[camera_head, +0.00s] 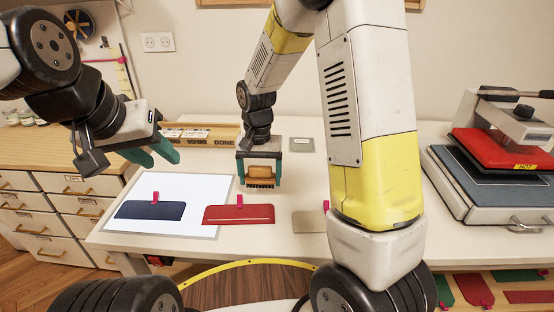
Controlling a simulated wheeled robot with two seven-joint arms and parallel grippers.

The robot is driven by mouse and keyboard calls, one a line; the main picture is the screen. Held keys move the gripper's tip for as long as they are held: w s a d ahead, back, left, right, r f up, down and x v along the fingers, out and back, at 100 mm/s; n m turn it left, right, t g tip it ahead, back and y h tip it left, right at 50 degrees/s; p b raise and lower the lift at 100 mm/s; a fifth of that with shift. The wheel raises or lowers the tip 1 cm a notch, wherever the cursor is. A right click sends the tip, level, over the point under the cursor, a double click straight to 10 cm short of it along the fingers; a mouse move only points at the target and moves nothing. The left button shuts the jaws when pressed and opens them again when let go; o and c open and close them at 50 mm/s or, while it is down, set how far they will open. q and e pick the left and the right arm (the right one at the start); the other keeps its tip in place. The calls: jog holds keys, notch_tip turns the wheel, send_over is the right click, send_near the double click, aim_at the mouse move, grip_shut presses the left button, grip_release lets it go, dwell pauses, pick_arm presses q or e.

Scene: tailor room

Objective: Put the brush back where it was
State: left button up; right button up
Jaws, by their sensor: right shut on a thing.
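The brush (261,174) is a small block with a tan-orange body. My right gripper (260,182) is shut on it, with a teal finger on each side, pointing down over the white table. I cannot tell whether the brush touches the table. My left gripper (156,156) is at the upper left, tilted, with its teal fingers apart and nothing between them. It hangs above the back left corner of a white lit panel (205,192).
A navy pocket piece (150,211) lies on the panel, a red one (239,215) beside it and a beige one (309,221) further right. A heat press (500,180) stands at the right. A grey square (301,145) and a labelled wooden strip (200,134) are behind.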

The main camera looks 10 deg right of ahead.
jog(key=w+d, duration=0.4)
jog(key=w, duration=0.1)
jog(key=w+d+f, duration=0.1)
jog(key=w+d, duration=0.1)
jog(key=shift+w+d, duration=0.25)
jog(key=shift+w, duration=0.05)
jog(key=shift+w+d+f, duration=0.15)
jog(key=shift+f, duration=0.75)
jog(key=shift+w+d+f, duration=0.1)
jog(key=shift+w+f, duration=0.05)
jog(key=shift+f, duration=0.7)
jog(key=shift+f, duration=0.2)
jog(key=o, duration=1.3)
jog(key=s+d+r+t, duration=0.1)
jog(key=s+r, duration=0.1)
jog(key=r, duration=0.7)
jog(key=s+r, duration=0.2)
jog(key=r, duration=0.7)
jog(key=s+r+n+t, duration=0.1)
jog(key=s+r, duration=0.1)
jog(key=s, duration=0.5)
jog(key=s+d+r+n+t+y, duration=0.1)
jog(key=s+r+t, duration=0.1)
jog(key=s, duration=0.5)
jog(key=s+r+t+y, duration=0.1)
jog(key=s+r+t, duration=0.1)
jog(key=s+r, duration=0.2)
jog(key=shift+s+d+n, duration=0.15)
jog(key=shift+s+n, duration=0.25)
jog(key=shift+s, duration=1.5)
